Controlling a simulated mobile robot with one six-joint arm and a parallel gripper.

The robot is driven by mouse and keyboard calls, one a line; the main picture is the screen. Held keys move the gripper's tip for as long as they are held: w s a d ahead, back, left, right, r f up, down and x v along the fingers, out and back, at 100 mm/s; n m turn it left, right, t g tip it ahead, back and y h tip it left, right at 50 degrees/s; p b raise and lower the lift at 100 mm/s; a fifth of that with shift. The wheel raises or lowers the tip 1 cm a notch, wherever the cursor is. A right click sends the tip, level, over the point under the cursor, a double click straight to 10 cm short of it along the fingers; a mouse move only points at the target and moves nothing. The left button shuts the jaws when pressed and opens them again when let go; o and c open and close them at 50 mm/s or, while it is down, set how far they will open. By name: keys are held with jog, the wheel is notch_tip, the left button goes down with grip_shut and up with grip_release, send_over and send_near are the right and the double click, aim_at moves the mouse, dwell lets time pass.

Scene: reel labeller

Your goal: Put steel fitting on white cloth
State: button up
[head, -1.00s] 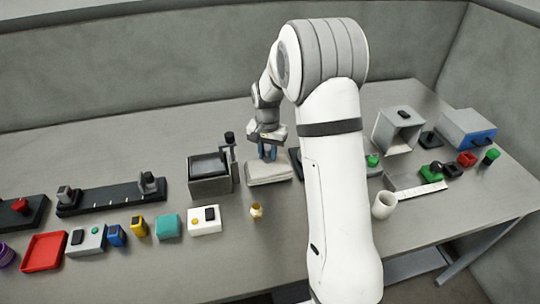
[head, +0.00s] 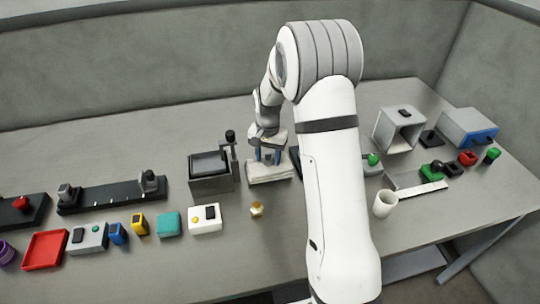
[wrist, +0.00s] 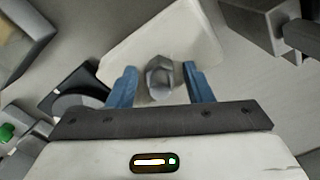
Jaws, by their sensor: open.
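The steel fitting (wrist: 160,78) is a small grey metal piece. In the wrist view it is between the two blue fingers of my gripper (wrist: 160,85), with gaps at both sides. The white cloth (wrist: 185,35) is a pale folded pad behind and under the fitting; whether the fitting touches it I cannot tell. In the head view my gripper (head: 268,157) is open over the cloth (head: 270,175), its blue fingertips close to the cloth's top. The fitting cannot be made out in the head view.
A grey box device with a black lever (head: 210,172) stands just left of the cloth. A small brass piece (head: 257,209) lies in front of it. A white box (head: 205,219) is front left. A white cup (head: 385,204) stands right of my arm. Bare table lies behind the cloth.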

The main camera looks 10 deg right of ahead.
aim_at(268, 153)
notch_tip(268, 153, up, 12)
jog(key=b, duration=0.1)
jog(key=s+r+n+t, duration=0.1)
jog(key=s+r+n, duration=0.15)
jog(key=s, duration=0.45)
jog(key=s+r+n+t, duration=0.1)
jog(key=s+r, duration=0.3)
jog(key=s, duration=0.3)
jog(key=s+f+n+t, duration=0.1)
jog(key=s+n, duration=0.1)
jog(key=s, duration=1.3)
jog(key=shift+f, duration=0.3)
